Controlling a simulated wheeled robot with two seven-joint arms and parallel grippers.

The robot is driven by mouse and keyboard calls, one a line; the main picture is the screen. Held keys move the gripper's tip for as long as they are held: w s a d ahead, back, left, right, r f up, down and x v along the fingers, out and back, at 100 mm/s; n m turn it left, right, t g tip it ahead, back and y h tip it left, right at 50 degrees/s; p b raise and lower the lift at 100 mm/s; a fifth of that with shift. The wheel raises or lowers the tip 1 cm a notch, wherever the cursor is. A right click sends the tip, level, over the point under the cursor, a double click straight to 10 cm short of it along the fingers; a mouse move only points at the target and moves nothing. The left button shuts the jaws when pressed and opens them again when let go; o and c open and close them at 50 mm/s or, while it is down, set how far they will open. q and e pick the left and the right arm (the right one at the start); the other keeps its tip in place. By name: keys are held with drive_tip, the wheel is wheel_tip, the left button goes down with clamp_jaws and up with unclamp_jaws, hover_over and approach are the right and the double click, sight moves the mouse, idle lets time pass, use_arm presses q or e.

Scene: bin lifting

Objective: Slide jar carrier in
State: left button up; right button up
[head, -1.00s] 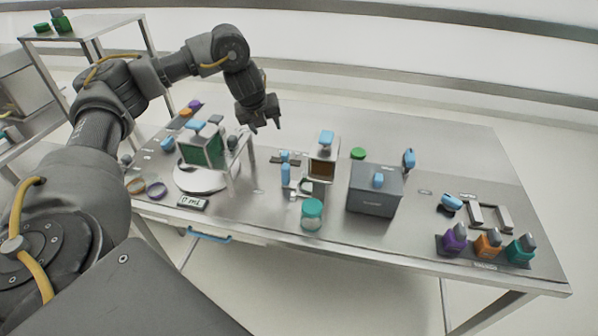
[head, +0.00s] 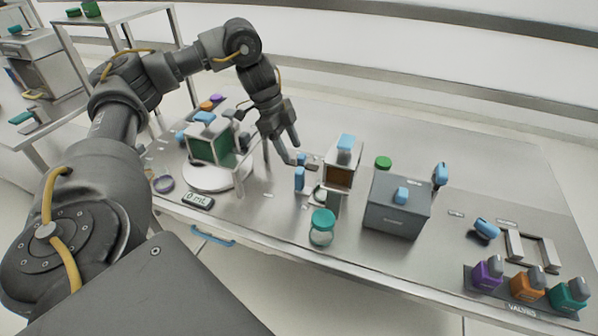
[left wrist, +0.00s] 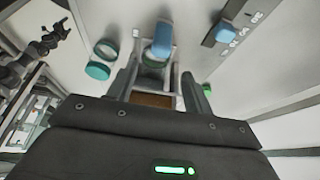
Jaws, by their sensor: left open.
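A small metal frame with a blue handle on top and a brown inside (head: 340,177) stands mid-table; I take it for the jar carrier, but cannot be sure. A clear jar with a teal lid (head: 322,228) stands in front of it, apart from it. My left gripper (head: 293,150) is open and empty, pointing down just left of the blue handle, above the table. In the left wrist view the open fingers (left wrist: 161,60) show either side of a blue handle (left wrist: 162,42) and a brown patch (left wrist: 153,100); contact cannot be told. My right gripper is not in view.
A grey box with a blue knob (head: 396,207) stands right of the frame. Purple, orange and teal valves (head: 527,287) line the front right. The back right tabletop is clear.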

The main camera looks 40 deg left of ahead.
sight(299, 170)
use_arm(q)
drive_tip(key=b+x, duration=0.1)
drive_tip(key=x, duration=0.7)
drive_tip(key=shift+s+a+f, duration=0.1)
drive_tip(key=shift+f, duration=0.15)
clamp_jaws()
